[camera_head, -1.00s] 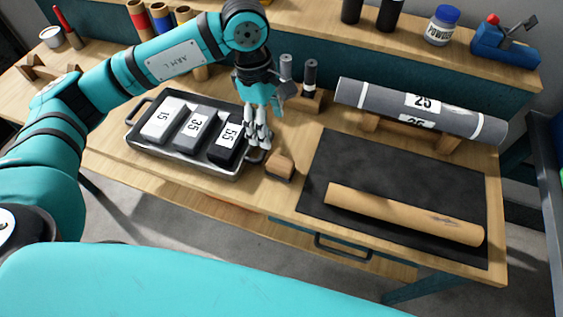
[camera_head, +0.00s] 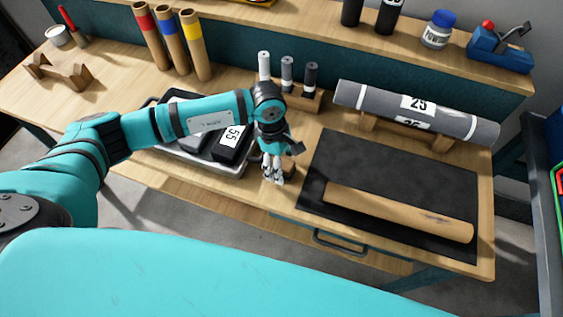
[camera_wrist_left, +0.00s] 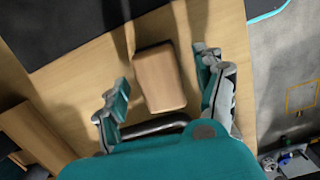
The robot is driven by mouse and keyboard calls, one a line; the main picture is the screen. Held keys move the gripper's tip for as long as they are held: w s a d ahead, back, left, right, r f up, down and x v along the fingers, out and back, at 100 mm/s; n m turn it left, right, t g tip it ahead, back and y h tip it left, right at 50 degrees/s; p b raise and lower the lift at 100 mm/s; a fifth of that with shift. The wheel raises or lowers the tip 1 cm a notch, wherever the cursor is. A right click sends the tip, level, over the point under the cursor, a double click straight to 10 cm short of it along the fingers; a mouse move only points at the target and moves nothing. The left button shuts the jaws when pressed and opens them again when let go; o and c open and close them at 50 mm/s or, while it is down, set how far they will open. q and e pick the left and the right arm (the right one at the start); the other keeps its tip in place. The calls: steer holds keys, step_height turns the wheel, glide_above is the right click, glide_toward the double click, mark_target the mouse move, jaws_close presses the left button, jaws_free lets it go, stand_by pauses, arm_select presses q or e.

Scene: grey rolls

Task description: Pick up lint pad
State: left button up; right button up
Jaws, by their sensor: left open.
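The lint pad, a small tan wooden block with a dark underside (camera_wrist_left: 160,77), lies on the bench beside the dark mat. In the left wrist view it sits between the two spread fingers of my left gripper (camera_wrist_left: 165,92), and no finger touches it visibly. In the head view my left gripper (camera_head: 272,178) points down over the pad's place and mostly hides it. The left gripper is open and empty. My right gripper is not in view.
A dark mat (camera_head: 350,160) with a brown roll (camera_head: 400,212) lies to the right. A tray (camera_head: 235,170) with numbered blocks is close on the left, partly behind my arm. A stand with several small rolls (camera_head: 287,75) and a grey roll (camera_head: 415,108) are behind.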

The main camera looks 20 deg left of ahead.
mark_target(283, 162)
arm_select(q)
steer(key=shift+f, duration=0.15)
steer(key=c, duration=1.3)
steer(key=shift+r+b, duration=0.35)
steer(key=shift+r, duration=0.25)
step_height(283, 162, up, 2)
steer(key=shift+r+b, duration=0.15)
steer(key=shift+b, duration=0.4)
steer(key=s+r+b, duration=0.1)
steer(key=s+b, duration=0.3)
steer(key=s, duration=1.2)
steer(key=shift+r, duration=0.3)
